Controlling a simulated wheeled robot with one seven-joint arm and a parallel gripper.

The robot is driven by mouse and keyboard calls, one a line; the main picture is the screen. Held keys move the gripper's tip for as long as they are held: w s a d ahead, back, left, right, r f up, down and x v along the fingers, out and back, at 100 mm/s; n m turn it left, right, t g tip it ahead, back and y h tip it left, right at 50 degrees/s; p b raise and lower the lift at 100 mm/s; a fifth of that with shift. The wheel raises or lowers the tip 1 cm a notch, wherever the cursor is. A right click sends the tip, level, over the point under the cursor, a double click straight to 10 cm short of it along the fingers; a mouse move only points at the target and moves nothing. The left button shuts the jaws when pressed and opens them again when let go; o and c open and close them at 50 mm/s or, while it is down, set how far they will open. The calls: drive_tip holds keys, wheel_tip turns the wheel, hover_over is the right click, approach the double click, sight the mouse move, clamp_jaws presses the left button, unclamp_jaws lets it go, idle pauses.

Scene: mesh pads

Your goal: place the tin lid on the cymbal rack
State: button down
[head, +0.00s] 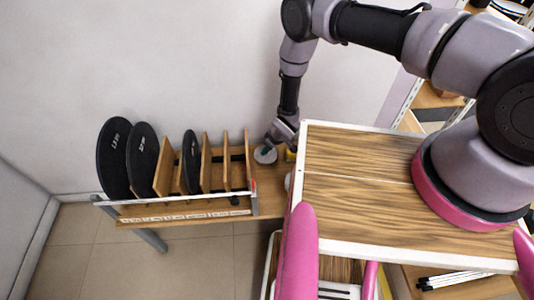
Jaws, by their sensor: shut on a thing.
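The cymbal rack (190,199) is a wooden rack with upright dividers and a white front rail, at left against the wall. Several black discs stand on edge between its dividers. My gripper (269,145) is just right of the rack's right end, pointing down. It is shut on a small pale round thing with a greenish middle, which looks like the tin lid (265,156). The fingertips are small and partly hidden, so the exact grip is unclear. I cannot tell whether the lid touches the wooden surface below it.
A white round object (288,181) is partly hidden by my body. A wooden shelf unit (432,97) is at upper right. The tiled floor (180,262) before the rack is clear.

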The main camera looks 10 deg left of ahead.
drive_tip(key=shift+f, duration=1.1)
drive_tip(key=c, duration=0.6)
unclamp_jaws()
drive_tip(key=shift+f, duration=0.1)
drive_tip(key=shift+c, duration=0.2)
drive_tip(key=v, duration=1.2)
